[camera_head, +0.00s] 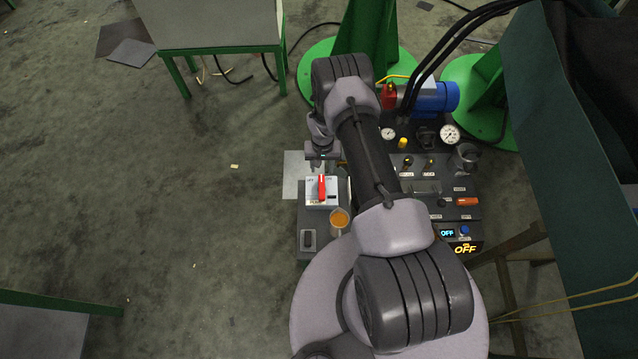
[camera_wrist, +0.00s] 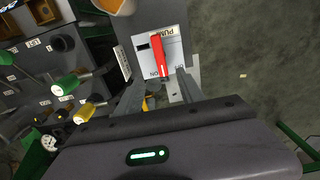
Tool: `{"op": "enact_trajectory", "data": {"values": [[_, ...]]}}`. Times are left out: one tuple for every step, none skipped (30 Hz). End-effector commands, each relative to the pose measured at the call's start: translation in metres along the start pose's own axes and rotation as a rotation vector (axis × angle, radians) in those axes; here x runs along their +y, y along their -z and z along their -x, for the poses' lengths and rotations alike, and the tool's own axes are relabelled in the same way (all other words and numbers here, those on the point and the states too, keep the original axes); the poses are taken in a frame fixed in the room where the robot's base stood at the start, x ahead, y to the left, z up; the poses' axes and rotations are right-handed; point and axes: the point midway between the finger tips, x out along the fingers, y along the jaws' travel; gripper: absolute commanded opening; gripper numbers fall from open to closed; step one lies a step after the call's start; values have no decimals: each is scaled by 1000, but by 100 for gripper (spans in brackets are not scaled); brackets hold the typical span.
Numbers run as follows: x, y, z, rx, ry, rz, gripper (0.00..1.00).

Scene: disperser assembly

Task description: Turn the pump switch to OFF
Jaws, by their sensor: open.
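The pump switch is a pale box (camera_head: 313,199) with a red lever (camera_head: 322,188), left of my arm in the head view. In the wrist view its light face (camera_wrist: 178,50) carries the words PUMP and ON, with another label by the right finger. The red lever (camera_wrist: 158,60) lies nearly lengthwise on that face, its lower end towards my fingers. I cannot tell which setting it is at. My gripper (camera_wrist: 158,92) is open, its fingers on either side of the lever's lower end. Contact cannot be made out. In the head view my gripper (camera_head: 322,165) is just beyond the box.
Right of the switch is a dark control panel with gauges (camera_head: 449,134), knobs and a lit display reading OFF (camera_head: 447,233). A cup with orange contents (camera_head: 339,219) stands close to the box. A blue motor (camera_head: 436,97) is behind. The floor to the left is open.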

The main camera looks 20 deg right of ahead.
Motion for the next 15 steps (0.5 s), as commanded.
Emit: {"op": "enact_trajectory", "data": {"values": [[0, -2, -22, -3, 0, 0, 45], [0, -1, -32, -3, 0, 0, 45], [0, -2, -44, -3, 0, 0, 45], [0, -2, -54, -3, 0, 0, 45], [0, -2, -63, -2, 0, 0, 45], [0, -2, -76, -3, 0, 0, 45], [0, -1, -85, -2, 0, 0, 45], [0, -2, -94, -3, 0, 0, 45], [0, -2, -104, -3, 0, -1, 45], [0, -2, -112, -3, 0, -1, 45], [0, -1, -118, -2, 0, -1, 45], [0, -2, -126, -3, 0, -1, 45], [0, -1, -131, -2, 0, -1, 45], [0, -1, -135, -2, 0, -1, 45], [0, -1, -140, -2, 0, -1, 45]]}}
